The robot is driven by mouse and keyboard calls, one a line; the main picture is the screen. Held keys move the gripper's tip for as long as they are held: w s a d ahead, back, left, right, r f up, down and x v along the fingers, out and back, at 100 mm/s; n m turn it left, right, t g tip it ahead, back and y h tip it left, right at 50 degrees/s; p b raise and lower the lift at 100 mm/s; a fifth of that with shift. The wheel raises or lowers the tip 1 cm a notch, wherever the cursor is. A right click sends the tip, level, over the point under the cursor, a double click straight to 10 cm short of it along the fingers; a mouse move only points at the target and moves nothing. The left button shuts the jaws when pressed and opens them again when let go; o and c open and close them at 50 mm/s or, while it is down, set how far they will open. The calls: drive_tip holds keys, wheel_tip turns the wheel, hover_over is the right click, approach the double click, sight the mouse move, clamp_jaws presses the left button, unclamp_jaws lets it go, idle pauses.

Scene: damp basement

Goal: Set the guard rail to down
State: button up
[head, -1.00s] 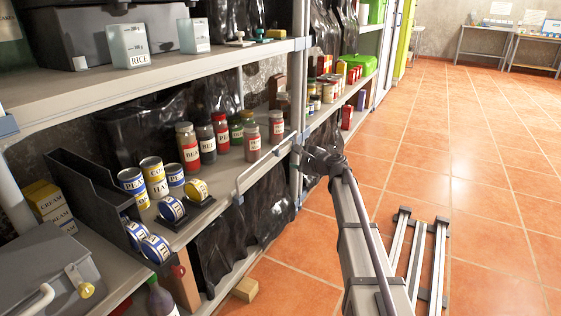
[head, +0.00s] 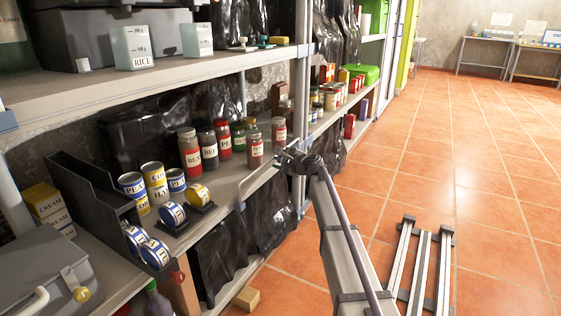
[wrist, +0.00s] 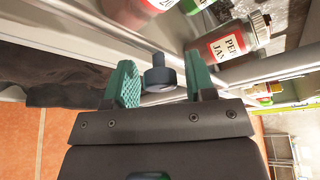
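The guard rail (head: 262,174) is a thin pale grey bar with a bent end. It runs along the front edge of the middle shelf, in front of the jars. My gripper (head: 288,157) is at the rail's far end, near the shelf upright, and its fingers are small and partly hidden there. Gaps show between the knob and both pads. I cannot tell whether the knob belongs to the rail.
Labelled jars (head: 190,150) stand close behind the rail, and one jar (wrist: 232,42) is near my gripper in the wrist view. Cans (head: 153,182) stand further left. A metal frame (head: 420,262) lies on the tiled floor, which is clear to the right.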

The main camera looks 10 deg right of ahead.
clamp_jaws()
wheel_tip(320, 180, down, 7)
drive_tip(key=b, duration=0.6)
drive_tip(key=shift+r+b, duration=0.1)
drive_tip(key=shift+b, duration=0.3)
drive_tip(key=shift+s+r, duration=0.1)
drive_tip(key=shift+r, duration=0.15)
drive_tip(key=shift+o, duration=0.9)
unclamp_jaws()
drive_tip(key=shift+f, duration=0.15)
drive_tip(key=p+v, duration=0.2)
drive_tip(key=v, duration=0.8)
drive_tip(key=shift+s+d, duration=0.25)
drive_tip(key=shift+s, duration=0.05)
